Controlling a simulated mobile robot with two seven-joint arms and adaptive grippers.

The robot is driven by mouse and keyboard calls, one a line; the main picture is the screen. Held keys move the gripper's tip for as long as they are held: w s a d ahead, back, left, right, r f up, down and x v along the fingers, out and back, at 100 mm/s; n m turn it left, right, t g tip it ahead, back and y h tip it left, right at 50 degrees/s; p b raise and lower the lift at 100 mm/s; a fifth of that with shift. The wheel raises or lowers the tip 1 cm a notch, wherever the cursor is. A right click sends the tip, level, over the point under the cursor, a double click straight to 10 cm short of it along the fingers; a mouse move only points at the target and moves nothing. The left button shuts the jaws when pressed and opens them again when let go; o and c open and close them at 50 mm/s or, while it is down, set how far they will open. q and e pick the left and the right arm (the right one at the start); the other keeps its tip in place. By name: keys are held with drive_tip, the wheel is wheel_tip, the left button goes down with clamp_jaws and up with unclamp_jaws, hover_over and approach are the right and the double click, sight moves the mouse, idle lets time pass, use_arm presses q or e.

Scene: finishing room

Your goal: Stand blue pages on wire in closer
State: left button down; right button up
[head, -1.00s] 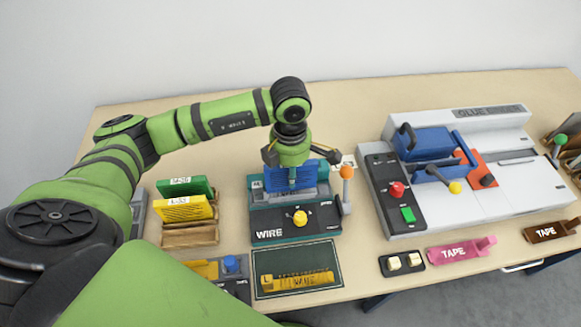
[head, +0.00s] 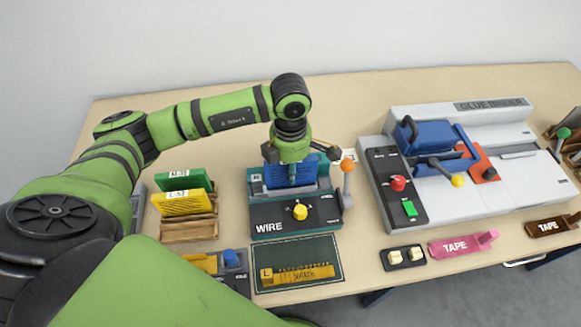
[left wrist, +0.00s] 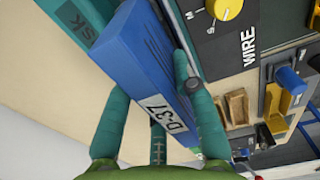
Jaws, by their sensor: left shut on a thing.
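My left gripper (head: 292,177) is shut on the blue pages (head: 277,175), over the wire closer (head: 264,218). The closer is a teal and black machine marked WIRE, with a yellow knob and an orange-tipped lever (head: 347,180). In the left wrist view the blue block (left wrist: 125,55) carries a D-37 label and lies between my teal fingers (left wrist: 160,110). It stands at the closer's back part, just behind the black panel (left wrist: 225,35). Its lower edge and the wire are hidden, so I cannot tell whether it touches the wire. My right gripper is out of view.
Green pages (head: 183,180) and yellow pages (head: 185,204) stand in a wooden rack at left. A dark mat (head: 325,252) with a yellow L-marked piece lies in front. The glue binder (head: 470,160) stands at right. Pink tape (head: 460,244) lies near the front edge.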

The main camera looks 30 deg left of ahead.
use_arm(q)
drive_tip(key=shift+b, duration=0.3)
idle(0.6)
drive_tip(key=shift+f+b, duration=0.6)
drive_tip(key=shift+f, duration=0.05)
drive_tip(key=c, duration=1.3)
unclamp_jaws()
drive_tip(key=shift+r, duration=0.1)
drive_tip(key=shift+r+p, duration=3.25)
drive_tip(key=shift+r, duration=2.25)
drive_tip(key=shift+f, duration=0.1)
